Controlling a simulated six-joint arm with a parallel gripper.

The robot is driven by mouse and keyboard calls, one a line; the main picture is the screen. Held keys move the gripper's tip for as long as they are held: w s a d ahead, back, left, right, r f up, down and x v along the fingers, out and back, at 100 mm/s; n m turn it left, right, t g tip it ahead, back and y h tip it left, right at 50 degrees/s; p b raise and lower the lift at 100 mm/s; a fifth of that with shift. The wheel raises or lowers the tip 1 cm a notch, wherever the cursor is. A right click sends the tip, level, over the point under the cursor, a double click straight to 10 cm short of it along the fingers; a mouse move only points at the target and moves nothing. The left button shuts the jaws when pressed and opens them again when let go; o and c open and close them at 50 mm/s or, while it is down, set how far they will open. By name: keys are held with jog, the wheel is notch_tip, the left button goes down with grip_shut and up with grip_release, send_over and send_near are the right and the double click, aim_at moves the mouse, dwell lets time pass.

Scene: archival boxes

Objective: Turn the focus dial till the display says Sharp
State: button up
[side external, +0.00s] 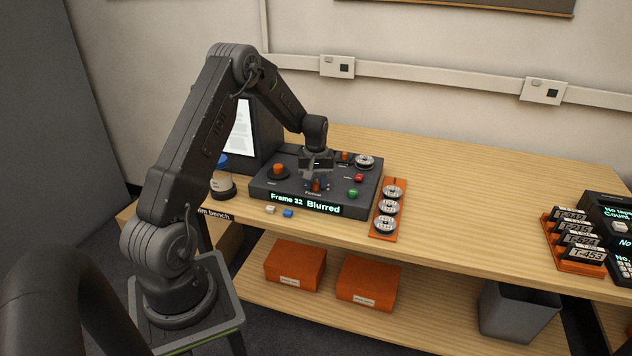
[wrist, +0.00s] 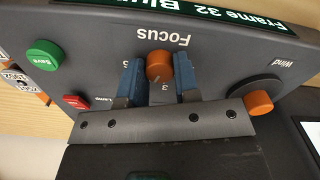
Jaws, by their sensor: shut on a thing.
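The focus dial is an orange knob (wrist: 159,66) under the word Focus in the wrist view. My gripper (wrist: 159,74) has its two blue fingers on either side of it and is shut on it. In the side external view my gripper (side external: 316,186) is over the front middle of the dark film reader console (side external: 262,197), and the dial is mostly hidden. The display (side external: 305,202) on the console's front edge says "Frame 32 Blurred"; in the wrist view it is upside down and cut off.
The wind knob (wrist: 259,103), green save button (wrist: 43,55) and red lamp button (wrist: 76,102) sit near the dial. A lit screen (side external: 238,128) stands behind left. An orange rack of reels (side external: 387,229) is to the right. The bench (side external: 470,200) is clear right of it.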

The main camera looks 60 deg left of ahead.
aim_at(316, 183)
jog(key=shift+m, duration=2.4)
jog(key=o, duration=0.9)
notch_tip(316, 183, up, 14)
jog(key=shift+f, duration=0.1)
